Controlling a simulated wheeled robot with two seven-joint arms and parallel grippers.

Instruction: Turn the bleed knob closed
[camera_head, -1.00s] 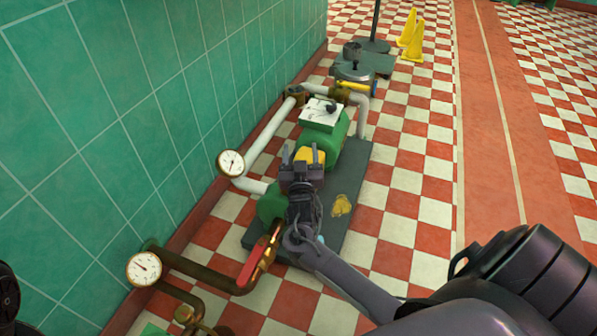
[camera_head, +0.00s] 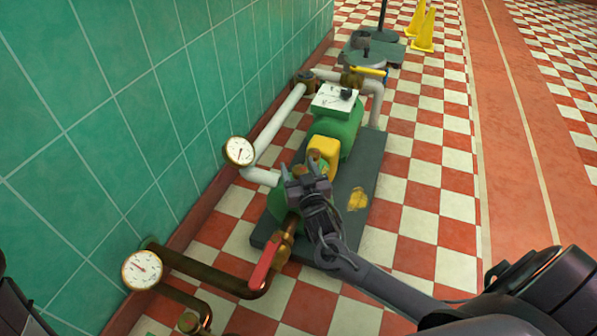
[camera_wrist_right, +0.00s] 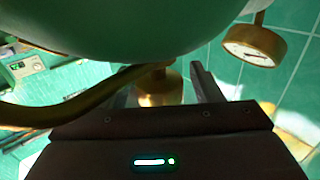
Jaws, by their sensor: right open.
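The pump's rounded green casing (camera_head: 282,207) sits at the near end of a dark base plate, partly hidden by my right gripper. A small brass knob (camera_head: 314,168), which looks like the bleed knob, shows between the fingertips of my right gripper (camera_head: 306,174). In the right wrist view, a brass fitting (camera_wrist_right: 158,88) stands below the green casing (camera_wrist_right: 130,25), between the two spread fingers (camera_wrist_right: 165,88). The right gripper is open; I cannot tell whether a finger touches the brass. My left gripper is out of view.
A red lever handle (camera_head: 264,264) on the brass pipe lies close to my right wrist. A yellow guard (camera_head: 323,150) is just behind the gripper. Two gauges (camera_head: 239,151) (camera_head: 142,269) stand by the green wall. The checkered floor on the right is clear.

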